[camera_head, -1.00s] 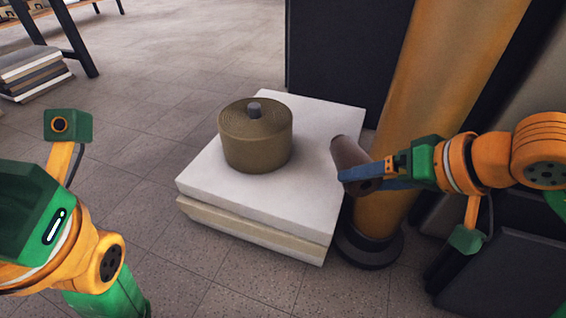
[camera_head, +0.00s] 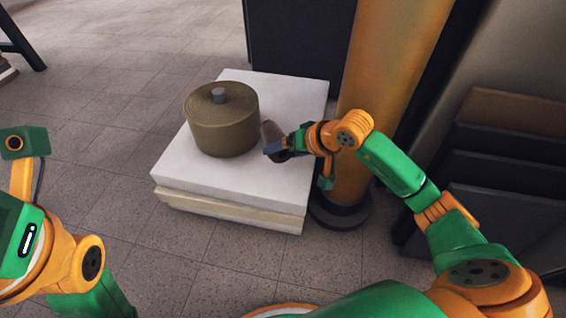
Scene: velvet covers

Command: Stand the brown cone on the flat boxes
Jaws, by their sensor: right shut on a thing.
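The brown cone (camera_head: 270,132) is held tilted in my right gripper (camera_head: 277,148), which is shut on it. It appears over the right part of the flat boxes (camera_head: 230,184), close to the right side of an olive round lidded pot. Whether the cone touches the top box cannot be told. The flat boxes are a pale stack on the floor, a white one above a cream one. My left arm is at the left edge, but its gripper fingers are out of view.
The olive round pot (camera_head: 222,125) with a grey knob stands on the top box. A thick orange column (camera_head: 385,75) with a dark base rises just right of the boxes. Dark panels (camera_head: 500,180) lean at the right. Floor left of the boxes is clear.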

